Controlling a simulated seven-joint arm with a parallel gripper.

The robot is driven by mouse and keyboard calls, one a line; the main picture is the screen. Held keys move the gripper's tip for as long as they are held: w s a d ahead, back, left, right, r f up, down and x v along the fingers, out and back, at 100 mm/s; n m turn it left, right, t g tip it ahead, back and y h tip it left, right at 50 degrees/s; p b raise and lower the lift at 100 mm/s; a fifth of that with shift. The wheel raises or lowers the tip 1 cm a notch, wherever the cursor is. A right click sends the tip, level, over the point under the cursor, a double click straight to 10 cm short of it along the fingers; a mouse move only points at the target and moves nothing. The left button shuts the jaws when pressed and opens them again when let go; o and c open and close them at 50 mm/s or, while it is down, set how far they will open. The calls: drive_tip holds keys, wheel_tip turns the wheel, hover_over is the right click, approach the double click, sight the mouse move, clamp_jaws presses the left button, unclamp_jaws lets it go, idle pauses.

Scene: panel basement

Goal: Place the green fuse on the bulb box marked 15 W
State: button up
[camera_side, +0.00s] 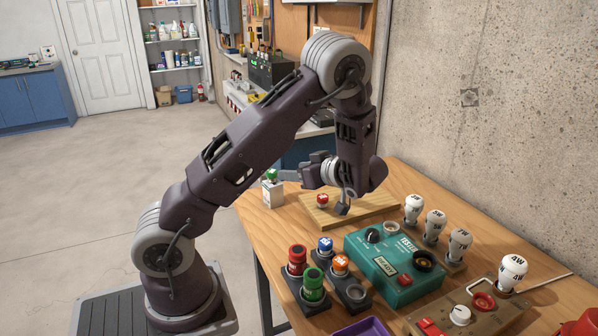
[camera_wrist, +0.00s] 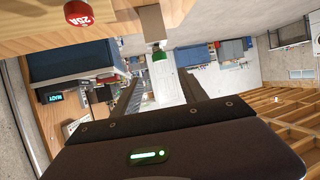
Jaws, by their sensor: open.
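A small green fuse (camera_side: 272,175) sits upright on top of a small white box (camera_side: 272,195) at the table's far left corner. The mark on the box is too small to read. In the wrist view, which is upside down, the green fuse (camera_wrist: 159,55) and the box (camera_wrist: 152,22) show just beyond my fingertips. My gripper (camera_side: 290,174) lies level, pointing left towards the fuse. Its two fingers (camera_wrist: 160,76) are open and empty, apart from the fuse. A larger green fuse (camera_side: 313,287) stands in a dark rack at the table's front.
A red 20A fuse (camera_side: 322,200) sits on a wooden board (camera_side: 350,215) below my wrist; it also shows in the wrist view (camera_wrist: 78,13). A teal tester (camera_side: 400,255), white bulbs (camera_side: 435,226) and red, blue and orange fuses (camera_side: 341,265) fill the right and front.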

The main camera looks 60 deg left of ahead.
drive_tip(key=w+d+r+m+t+h, duration=0.2)
drive_tip(key=w+d+r+t, duration=0.15)
drive_tip(key=w, duration=0.25)
drive_tip(key=w+d+r+m+t+h, duration=0.2)
drive_tip(key=w+d+t, duration=0.2)
drive_tip(key=w+t, duration=0.1)
drive_tip(key=d+r+m+t+h, duration=0.3)
drive_tip(key=d+r+m+h, duration=0.15)
drive_tip(key=d, duration=0.35)
drive_tip(key=d+r+m+t+h, duration=0.35)
drive_tip(key=d+r, duration=0.25)
drive_tip(key=d, duration=0.2)
drive_tip(key=s+d+m+g+h, duration=0.2)
drive_tip(key=s+d+m, duration=0.15)
drive_tip(key=s, duration=0.45)
drive_tip(key=s+d+m+g+h, duration=0.1)
drive_tip(key=s+d+m+h, duration=0.15)
drive_tip(key=s+d, duration=0.4)
drive_tip(key=s+a+f+m+g+y, duration=0.1)
drive_tip(key=s+a+f, duration=0.1)
drive_tip(key=s, duration=0.4)
drive_tip(key=s+a+f+m+g+y, duration=0.1)
drive_tip(key=s+a+f+m+y, duration=0.1)
drive_tip(key=s, duration=0.5)
drive_tip(key=shift+s+a+g, duration=0.15)
drive_tip(key=shift+a+g, duration=0.25)
drive_tip(key=shift+a, duration=0.4)
